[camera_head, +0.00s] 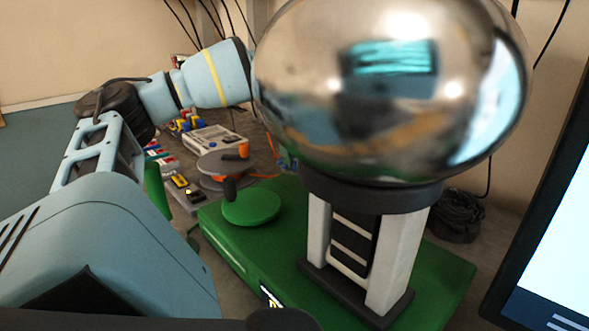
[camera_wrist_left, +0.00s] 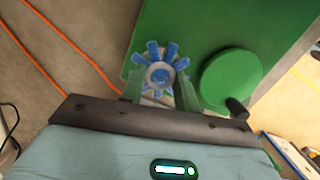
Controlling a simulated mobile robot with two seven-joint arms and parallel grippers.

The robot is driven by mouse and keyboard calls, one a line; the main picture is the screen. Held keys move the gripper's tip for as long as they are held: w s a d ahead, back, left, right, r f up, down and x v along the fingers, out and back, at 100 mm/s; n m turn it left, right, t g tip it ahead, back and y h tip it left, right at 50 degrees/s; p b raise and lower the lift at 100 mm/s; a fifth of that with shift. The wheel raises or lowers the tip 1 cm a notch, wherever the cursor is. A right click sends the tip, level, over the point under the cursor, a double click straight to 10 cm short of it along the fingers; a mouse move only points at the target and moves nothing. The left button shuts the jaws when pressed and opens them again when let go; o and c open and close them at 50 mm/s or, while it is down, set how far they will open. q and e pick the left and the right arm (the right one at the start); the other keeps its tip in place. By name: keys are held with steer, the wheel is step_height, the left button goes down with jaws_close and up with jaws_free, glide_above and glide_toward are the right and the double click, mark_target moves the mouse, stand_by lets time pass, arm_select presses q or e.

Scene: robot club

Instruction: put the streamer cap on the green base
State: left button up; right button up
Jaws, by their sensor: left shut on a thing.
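The streamer cap (camera_wrist_left: 160,66) is a blue star-like ring with a pale hub. My left gripper (camera_wrist_left: 159,84) is shut on it between its green fingers in the left wrist view. The green base (camera_head: 228,247) is a long slab with a shiny metal sphere (camera_head: 390,85) on a white column (camera_head: 392,262). A round green disc with a dark knob (camera_head: 251,207) sits at its left end. In the left wrist view the cap overlaps the edge of the base (camera_wrist_left: 190,25), left of the disc (camera_wrist_left: 230,82). In the head view the sphere mostly hides my left gripper. My right gripper is not in view.
A white device (camera_head: 215,139) and a grey round stand (camera_head: 222,165) with an orange part are behind the base. Orange cord (camera_wrist_left: 68,55) lies on the table. A coiled black cable (camera_head: 456,215) and a screen (camera_head: 550,230) are to the right.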

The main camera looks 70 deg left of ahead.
arm_select(q)
steer(key=shift+f+b, duration=0.4)
steer(key=shift+f, duration=1.45)
steer(key=shift+f, duration=0.2)
steer(key=o, duration=1)
steer(key=shift+c, duration=0.2)
steer(key=shift+r, duration=0.5)
steer(key=r, duration=0.3)
steer(key=r+p, duration=0.1)
steer(key=r, duration=0.3)
steer(key=a+r+p, duration=0.1)
steer(key=r, duration=0.2)
steer(key=shift+s+a+r, duration=0.1)
steer(key=shift+s+r, duration=0.25)
steer(key=shift+r, duration=0.3)
